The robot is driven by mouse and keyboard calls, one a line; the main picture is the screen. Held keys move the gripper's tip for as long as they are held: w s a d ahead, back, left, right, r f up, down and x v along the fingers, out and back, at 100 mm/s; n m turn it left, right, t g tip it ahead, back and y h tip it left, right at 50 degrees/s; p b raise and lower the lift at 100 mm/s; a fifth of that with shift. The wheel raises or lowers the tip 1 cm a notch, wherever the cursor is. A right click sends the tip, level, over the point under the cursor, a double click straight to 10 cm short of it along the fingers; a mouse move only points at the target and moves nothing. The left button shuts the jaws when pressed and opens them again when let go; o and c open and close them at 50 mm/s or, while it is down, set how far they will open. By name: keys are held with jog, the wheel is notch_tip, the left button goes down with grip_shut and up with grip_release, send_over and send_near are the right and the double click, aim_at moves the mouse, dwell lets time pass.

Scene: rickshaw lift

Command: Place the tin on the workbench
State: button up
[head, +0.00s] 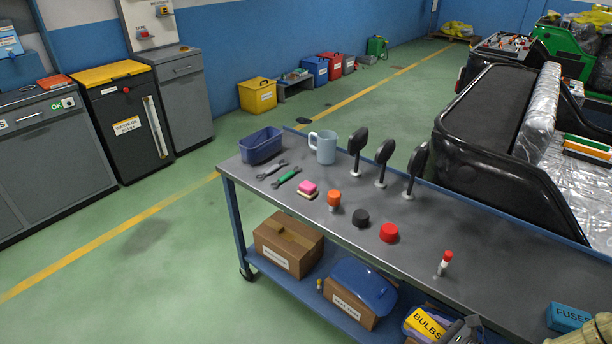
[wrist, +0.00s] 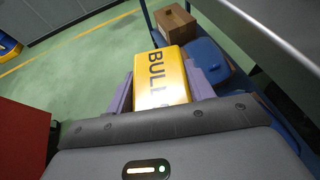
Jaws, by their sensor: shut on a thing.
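The yellow tin (head: 425,322) is labelled BULBS. It shows at the bottom edge of the head view, below and in front of the workbench's near edge. My gripper (wrist: 162,88) is shut on the tin, with a grey-purple finger on each side of it. In the wrist view the tin (wrist: 160,82) fills the space between the fingers; its near end is hidden behind my gripper's body. The workbench (head: 340,228) has a grey top and a blue frame.
On the top stand a blue bin (head: 261,146), a mug (head: 323,147), several black mirrors, a red-capped tube (head: 444,262) and a blue FUSES box (head: 567,316). Bare top lies between tube and FUSES box. The lower shelf holds cardboard boxes (head: 288,246) and a blue lidded thing (head: 362,283).

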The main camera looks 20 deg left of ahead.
aim_at(424, 320)
jog(key=r, duration=0.1)
jog(key=w+r+p, duration=0.1)
jog(key=r, duration=0.1)
jog(key=shift+w+a, duration=0.3)
jog(key=shift+a, duration=0.1)
jog(key=r+p, duration=0.1)
jog(key=p, duration=0.2)
jog(key=shift+w+r, duration=0.15)
jog(key=p, duration=0.3)
jog(key=r+p, duration=0.1)
jog(key=p, duration=0.2)
jog(key=shift+s+a+r, duration=0.15)
jog(key=shift+s+r, duration=0.15)
jog(key=shift+s, duration=0.05)
jog(key=shift+s+p, duration=0.25)
jog(key=shift+p, duration=0.95)
jog(key=shift+s+f, duration=0.1)
jog(key=shift+f, duration=0.1)
jog(key=shift+a, duration=0.15)
